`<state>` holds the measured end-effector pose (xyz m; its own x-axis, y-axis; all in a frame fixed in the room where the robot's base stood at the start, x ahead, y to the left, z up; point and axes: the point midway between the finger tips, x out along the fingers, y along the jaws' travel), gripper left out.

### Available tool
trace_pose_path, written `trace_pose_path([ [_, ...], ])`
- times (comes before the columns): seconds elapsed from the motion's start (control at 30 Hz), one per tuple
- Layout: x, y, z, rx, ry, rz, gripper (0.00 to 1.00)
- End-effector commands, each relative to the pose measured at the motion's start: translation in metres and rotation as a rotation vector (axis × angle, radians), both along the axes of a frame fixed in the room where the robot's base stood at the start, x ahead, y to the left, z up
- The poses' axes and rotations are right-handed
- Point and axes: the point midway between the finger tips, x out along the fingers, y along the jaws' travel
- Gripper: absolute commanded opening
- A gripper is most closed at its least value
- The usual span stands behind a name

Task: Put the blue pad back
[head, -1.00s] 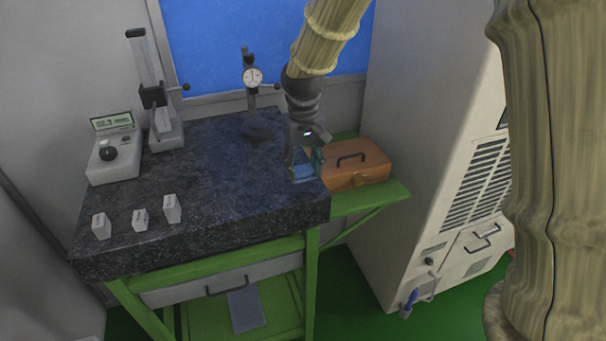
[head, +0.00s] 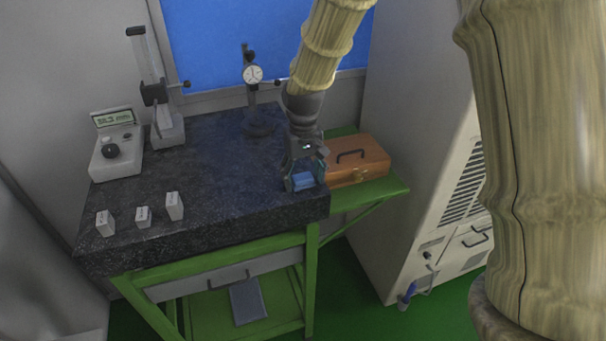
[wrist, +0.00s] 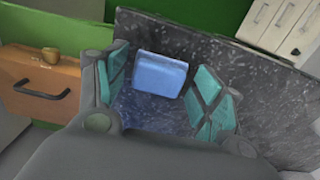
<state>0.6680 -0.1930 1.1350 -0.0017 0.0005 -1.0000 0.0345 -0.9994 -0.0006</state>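The blue pad (head: 303,181) is a small rounded block at the front right corner of the dark granite plate (head: 215,165). It also shows in the wrist view (wrist: 160,74), between my two teal fingers. My gripper (head: 306,178) points down over that corner. It is open, with a finger on each side of the pad. In the wrist view (wrist: 165,85), a gap shows between the pad and each finger. An orange-brown case (head: 358,160) with a dark handle and a brass latch sits on the green side shelf, just right of the gripper.
Three small white blocks (head: 143,216) stand at the plate's front left. A display unit (head: 116,152), a column stand (head: 163,110) and a dial gauge stand (head: 255,120) stand behind. A tall pale cabinet (head: 425,170) is at right. The plate's middle is clear.

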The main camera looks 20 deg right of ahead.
Motion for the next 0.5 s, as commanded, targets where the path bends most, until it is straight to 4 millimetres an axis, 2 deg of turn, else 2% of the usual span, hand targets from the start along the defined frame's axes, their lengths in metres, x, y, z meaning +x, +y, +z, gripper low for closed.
trace_pose_path([
  [0.27, 0.0, 0.0, 0.001, 0.0, 0.0, 0.0, 0.69],
  [0.5, 0.001, 0.0, 0.016, 0.0, -0.003, 0.0, 0.69],
])
